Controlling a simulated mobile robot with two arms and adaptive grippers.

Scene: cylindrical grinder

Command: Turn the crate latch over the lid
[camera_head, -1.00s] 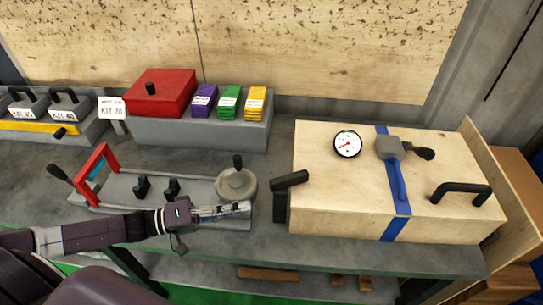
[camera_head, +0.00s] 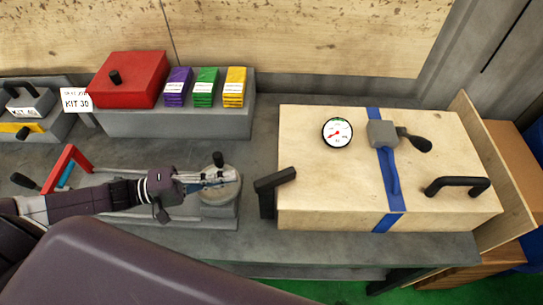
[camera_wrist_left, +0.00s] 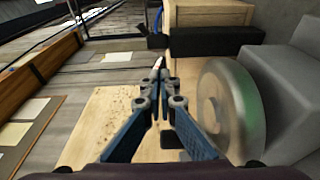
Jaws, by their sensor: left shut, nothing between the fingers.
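The pale wooden crate (camera_head: 330,180) stands on the right of the bench, its lid (camera_head: 310,150) closed on top. A black latch (camera_head: 276,180) stands by its near left corner, with a crossbar on a post. The crossbar's right end overlaps the lid's left edge in the picture; I cannot tell whether it lies over the lid. My left gripper (camera_head: 236,175) is shut and empty, left of the latch and apart from it, and hides part of the round grey wheel. In the left wrist view its fingertips (camera_wrist_left: 158,66) meet, below the crate (camera_wrist_left: 208,14) and a black bar (camera_wrist_left: 218,41).
The grey wheel fixture (camera_head: 222,200) with a black knob is under my left gripper. On the lid are a dial gauge (camera_head: 337,132), a clamp with a blue strap (camera_head: 383,134) and a black handle (camera_head: 456,186). A red box (camera_head: 128,80) stands at the back left.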

